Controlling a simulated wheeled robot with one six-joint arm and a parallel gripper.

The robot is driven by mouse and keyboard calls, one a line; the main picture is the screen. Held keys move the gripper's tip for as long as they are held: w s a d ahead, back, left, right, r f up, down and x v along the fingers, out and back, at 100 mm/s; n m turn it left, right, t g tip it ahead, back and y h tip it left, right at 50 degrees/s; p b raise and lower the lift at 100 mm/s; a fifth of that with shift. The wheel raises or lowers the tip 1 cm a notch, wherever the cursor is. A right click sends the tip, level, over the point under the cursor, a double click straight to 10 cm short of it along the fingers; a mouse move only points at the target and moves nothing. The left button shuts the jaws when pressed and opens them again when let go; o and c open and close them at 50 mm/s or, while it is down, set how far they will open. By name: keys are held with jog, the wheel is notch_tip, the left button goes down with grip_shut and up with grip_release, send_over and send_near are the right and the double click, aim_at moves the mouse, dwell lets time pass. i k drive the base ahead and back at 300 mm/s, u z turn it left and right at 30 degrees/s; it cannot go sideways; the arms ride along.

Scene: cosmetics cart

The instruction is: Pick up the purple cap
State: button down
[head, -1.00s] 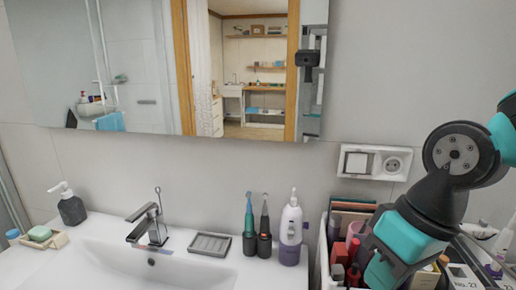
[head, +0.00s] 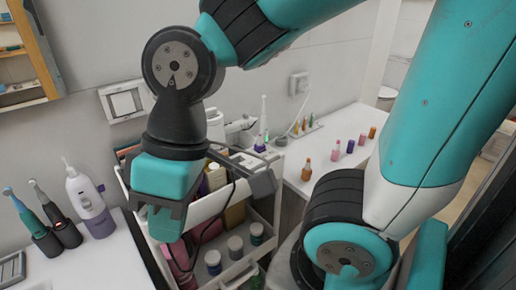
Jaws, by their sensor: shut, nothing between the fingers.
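I cannot make out a separate purple cap for certain. A small purple bottle (head: 350,146) stands in a row of small bottles on the white counter at the right. My gripper (head: 165,226) points down over the left part of the white cart (head: 246,268), with its jaws shut and empty. The fingertips are partly hidden by my own wrist. My wrist and gripper hide part of the cart's top tier. Whether they touch anything in the cart cannot be told.
A wall socket (head: 299,83) is behind. The right-hand counter has bare space.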

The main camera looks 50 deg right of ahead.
aim_at(350, 144)
jog(key=z, duration=2.05)
